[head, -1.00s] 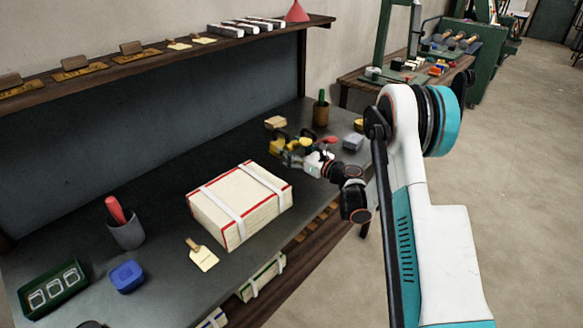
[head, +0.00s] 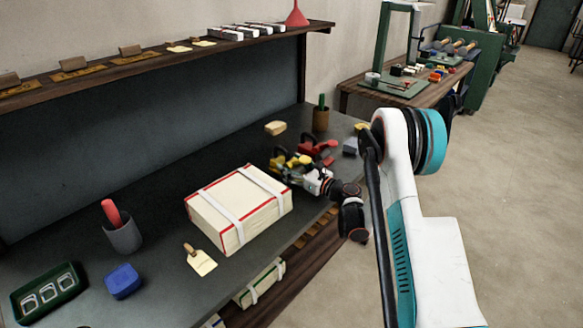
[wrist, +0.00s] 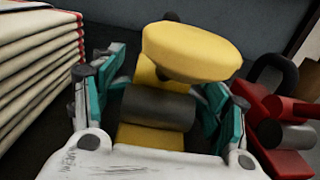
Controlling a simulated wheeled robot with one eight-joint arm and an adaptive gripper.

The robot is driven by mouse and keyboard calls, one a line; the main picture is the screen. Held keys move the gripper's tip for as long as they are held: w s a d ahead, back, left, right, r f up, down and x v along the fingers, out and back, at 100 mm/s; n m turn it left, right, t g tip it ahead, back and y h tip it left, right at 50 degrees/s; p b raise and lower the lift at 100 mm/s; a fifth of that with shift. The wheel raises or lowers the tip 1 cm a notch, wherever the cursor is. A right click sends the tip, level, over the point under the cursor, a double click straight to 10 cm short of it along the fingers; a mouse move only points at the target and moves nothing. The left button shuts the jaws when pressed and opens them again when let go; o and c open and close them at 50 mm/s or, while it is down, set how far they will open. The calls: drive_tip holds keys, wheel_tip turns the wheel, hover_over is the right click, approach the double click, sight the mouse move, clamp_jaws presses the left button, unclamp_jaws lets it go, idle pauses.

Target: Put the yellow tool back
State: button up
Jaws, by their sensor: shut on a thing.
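The yellow tool (head: 278,162) is in my gripper (head: 289,169), right beside the far right end of the strapped stack on the bench. In the wrist view the tool (wrist: 190,48) has a rounded yellow head and a yellow body with a dark grey cylinder across it. The teal fingers of my gripper (wrist: 160,100) are shut on its body from both sides. Whether its underside touches the bench is hidden.
The white stack with red edges (head: 240,208) stands close left of my gripper. A red tool (head: 318,150) lies close on the other side, also in the wrist view (wrist: 290,108). A tan block (head: 275,128) and a dark bench (head: 170,200) with free room lie behind.

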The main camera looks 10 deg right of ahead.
drive_tip(key=shift+s+f, duration=0.1)
drive_tip(key=shift+f, duration=0.4)
drive_tip(key=o, duration=2.2)
drive_tip(key=shift+f, duration=0.1)
drive_tip(key=shift+o, duration=0.2)
drive_tip(key=shift+r, duration=0.25)
drive_tip(key=shift+s+d+r, duration=0.15)
drive_tip(key=shift+d+r, duration=0.05)
drive_tip(key=shift+r, duration=0.05)
drive_tip(key=p+v, duration=0.1)
drive_tip(key=v, duration=0.8)
drive_tip(key=shift+s+d, duration=0.25)
drive_tip(key=shift+d, duration=0.05)
drive_tip(key=shift+b+v, duration=0.45)
drive_tip(key=shift+v, duration=0.35)
drive_tip(key=shift+r, duration=0.15)
